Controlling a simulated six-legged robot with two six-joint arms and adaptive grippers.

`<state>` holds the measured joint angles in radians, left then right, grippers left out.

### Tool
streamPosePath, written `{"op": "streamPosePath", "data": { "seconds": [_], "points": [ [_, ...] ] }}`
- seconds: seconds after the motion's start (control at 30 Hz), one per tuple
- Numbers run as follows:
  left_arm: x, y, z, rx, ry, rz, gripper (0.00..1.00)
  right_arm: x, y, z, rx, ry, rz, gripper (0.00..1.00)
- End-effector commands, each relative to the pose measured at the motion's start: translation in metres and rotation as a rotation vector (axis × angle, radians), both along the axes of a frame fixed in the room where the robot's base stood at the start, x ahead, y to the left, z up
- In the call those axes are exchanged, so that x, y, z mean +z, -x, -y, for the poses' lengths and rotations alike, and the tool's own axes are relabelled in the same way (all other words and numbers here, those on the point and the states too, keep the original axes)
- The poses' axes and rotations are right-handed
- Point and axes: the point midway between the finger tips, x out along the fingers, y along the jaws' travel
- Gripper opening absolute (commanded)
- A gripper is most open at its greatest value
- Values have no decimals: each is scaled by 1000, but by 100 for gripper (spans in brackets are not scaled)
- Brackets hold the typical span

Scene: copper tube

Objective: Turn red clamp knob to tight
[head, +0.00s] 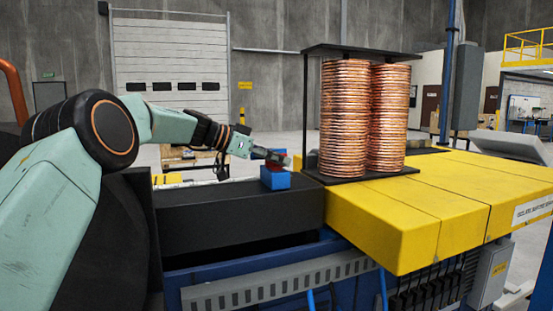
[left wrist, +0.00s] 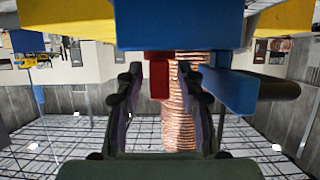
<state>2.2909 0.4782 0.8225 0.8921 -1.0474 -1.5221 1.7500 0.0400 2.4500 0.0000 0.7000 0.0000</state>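The red clamp knob (left wrist: 159,78) shows as a narrow upright red bar in the left wrist view, whose picture is upside down. It joins the blue clamp block (left wrist: 180,24). In the head view the blue clamp (head: 275,181) sits on the black beam, with a little red showing at its top. My left gripper (head: 274,157) is at the top of the clamp. In the left wrist view its two fingers (left wrist: 160,80) are apart, with the knob between them and a visible gap on each side. My right gripper is not in view.
Two tall copper tube coils (head: 344,120) stand in a black frame (head: 305,110) just right of the clamp. The yellow machine cover (head: 400,230) lies to the right. The black beam (head: 235,212) runs under the clamp.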

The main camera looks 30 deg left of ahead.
Motion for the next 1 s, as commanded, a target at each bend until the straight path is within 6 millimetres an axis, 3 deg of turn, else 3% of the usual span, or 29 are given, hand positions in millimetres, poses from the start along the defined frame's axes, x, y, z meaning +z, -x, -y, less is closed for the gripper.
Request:
{"op": "streamPosePath", "data": {
  "seconds": [0.17,0.7,1.0],
  "points": [
    [5,7,-7,2,1,1,38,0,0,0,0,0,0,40],
    [42,73,-68,0,2,2,38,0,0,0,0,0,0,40],
    [46,82,-75,0,1,-1,38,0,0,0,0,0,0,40]
  ]
}}
